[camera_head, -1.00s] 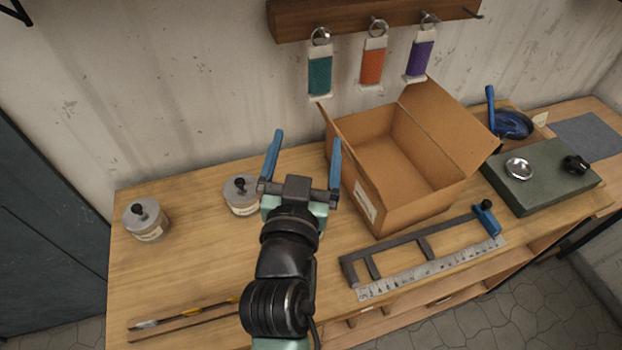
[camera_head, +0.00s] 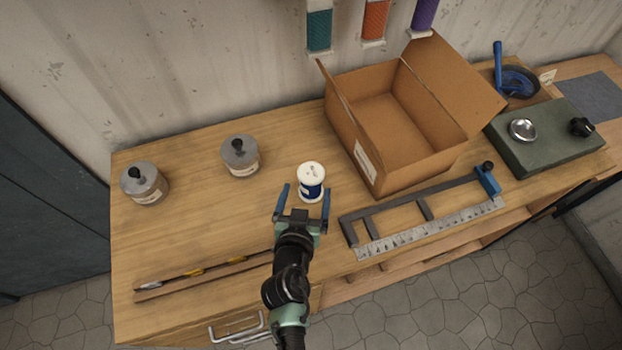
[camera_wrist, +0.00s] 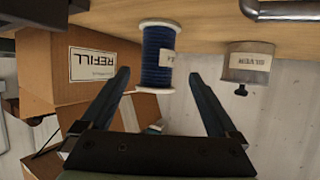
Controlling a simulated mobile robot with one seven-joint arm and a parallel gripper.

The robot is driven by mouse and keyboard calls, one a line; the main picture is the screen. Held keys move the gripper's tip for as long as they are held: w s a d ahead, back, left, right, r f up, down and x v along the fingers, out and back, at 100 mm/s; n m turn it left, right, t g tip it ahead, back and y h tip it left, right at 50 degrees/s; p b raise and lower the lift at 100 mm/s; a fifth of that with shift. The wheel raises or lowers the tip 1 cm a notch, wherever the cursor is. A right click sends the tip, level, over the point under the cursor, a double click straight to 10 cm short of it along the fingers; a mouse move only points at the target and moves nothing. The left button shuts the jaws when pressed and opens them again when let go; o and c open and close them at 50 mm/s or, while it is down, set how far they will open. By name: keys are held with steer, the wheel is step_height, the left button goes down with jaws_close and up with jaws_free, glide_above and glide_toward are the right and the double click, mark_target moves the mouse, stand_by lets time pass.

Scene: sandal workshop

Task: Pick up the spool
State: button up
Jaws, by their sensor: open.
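The spool (camera_head: 312,182) has white ends and dark blue thread and stands upright on the wooden bench, left of the cardboard box. In the wrist view, which shows the scene upside down, the spool (camera_wrist: 158,55) appears beyond and between the fingertips. My gripper (camera_head: 304,192) is open and empty, with its two blue fingers pointing at the spool from the bench's front side. The fingers also show in the wrist view (camera_wrist: 158,75). I cannot tell whether the fingertips have reached the sides of the spool.
An open cardboard box (camera_head: 364,163) stands right of the spool. Two lidded jars (camera_head: 240,157) (camera_head: 145,185) stand to the left. A grey frame with a blue handle (camera_head: 487,180) and a ruler (camera_head: 430,229) lie front right. A green box (camera_head: 545,150) is far right.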

mark_target(309, 188)
steer(key=shift+d+p+x, duration=0.15)
steer(key=shift+x, duration=1.25)
steer(key=shift+d+p+x, duration=0.1)
steer(key=shift+p+x, duration=0.05)
steer(key=shift+x, duration=1.25)
steer(key=shift+c, duration=0.2)
jaws_close()
